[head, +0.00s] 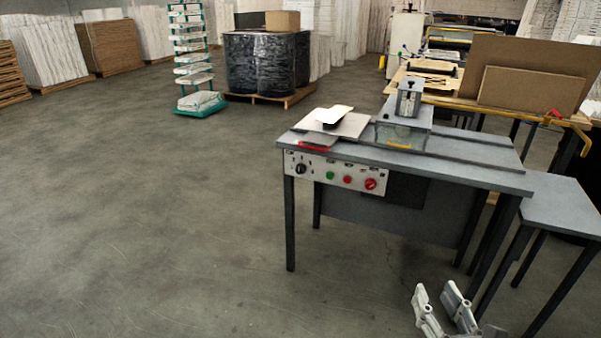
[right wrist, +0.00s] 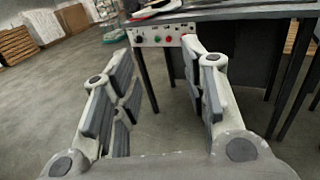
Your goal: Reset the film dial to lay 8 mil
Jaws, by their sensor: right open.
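A light control panel (head: 334,173) is on the front of a grey machine table, at its left end. A black dial (head: 301,169) sits at the panel's left, with a green button (head: 330,175) and red buttons to its right. The dial's setting is too small to read. The panel (right wrist: 160,36) and the black dial (right wrist: 139,39) also show in the right wrist view, beyond the fingers. My right gripper (head: 444,298) is open and empty, low in front of the table and well apart from the panel. My left gripper is not in view.
The grey table (head: 470,172) carries flat sheets (head: 335,122) and a small machine head (head: 409,98). A lower side table (head: 560,206) stands at the right. Wrapped drums (head: 258,65) stand on a pallet behind. The floor left of the table is clear.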

